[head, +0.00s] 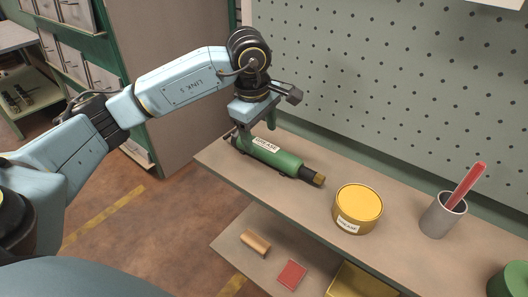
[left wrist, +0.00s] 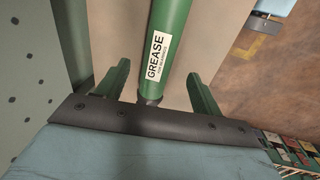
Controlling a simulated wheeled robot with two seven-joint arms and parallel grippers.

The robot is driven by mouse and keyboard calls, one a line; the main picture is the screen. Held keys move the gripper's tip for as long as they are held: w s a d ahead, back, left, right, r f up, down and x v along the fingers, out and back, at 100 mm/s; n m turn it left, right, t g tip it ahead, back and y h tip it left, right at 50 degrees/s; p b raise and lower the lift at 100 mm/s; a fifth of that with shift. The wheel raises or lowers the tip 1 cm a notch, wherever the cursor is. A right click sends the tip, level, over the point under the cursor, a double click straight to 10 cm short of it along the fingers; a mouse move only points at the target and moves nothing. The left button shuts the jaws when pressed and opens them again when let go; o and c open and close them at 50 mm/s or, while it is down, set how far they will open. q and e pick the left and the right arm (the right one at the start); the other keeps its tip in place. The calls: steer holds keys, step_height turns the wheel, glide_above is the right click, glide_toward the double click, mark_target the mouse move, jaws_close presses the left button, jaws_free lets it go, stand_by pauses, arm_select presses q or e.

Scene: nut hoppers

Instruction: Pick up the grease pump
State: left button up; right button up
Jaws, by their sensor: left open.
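The grease pump (head: 268,152) is a green cylinder with a white GREASE label and a dark end with a brassy tip. It lies on its side on the upper shelf, near the left end. My left gripper (head: 250,127) is over its left part, pointing down. In the left wrist view, the open fingers of my left gripper (left wrist: 158,75) stand on either side of the pump (left wrist: 172,35), with a gap visible on both sides. I cannot tell how far down the fingers reach. My right gripper is not in view.
On the upper shelf (head: 400,236) are a yellow tin (head: 358,205), a grey cup (head: 440,218) with a red stick (head: 467,184), and a green container (head: 508,281). A pegboard (head: 400,80) rises behind. The lower shelf holds a wooden piece (head: 255,242) and a red block (head: 291,274).

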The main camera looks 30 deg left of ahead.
mark_target(263, 145)
arm_select(q)
steer(key=shift+w+f, duration=0.1)
steer(key=shift+f, duration=0.4)
steer(key=f, duration=0.2)
steer(key=w+f, duration=0.1)
steer(key=f, duration=0.1)
steer(key=shift+d+f, duration=0.15)
steer(key=shift+f, duration=0.1)
steer(key=shift+s, duration=0.1)
steer(key=c, duration=0.4)
steer(key=shift+r, duration=0.15)
jaws_close()
step_height(263, 145, up, 9)
steer(key=shift+f+p, duration=0.1)
steer(key=shift+p, duration=0.2)
steer(key=shift+r, duration=0.55)
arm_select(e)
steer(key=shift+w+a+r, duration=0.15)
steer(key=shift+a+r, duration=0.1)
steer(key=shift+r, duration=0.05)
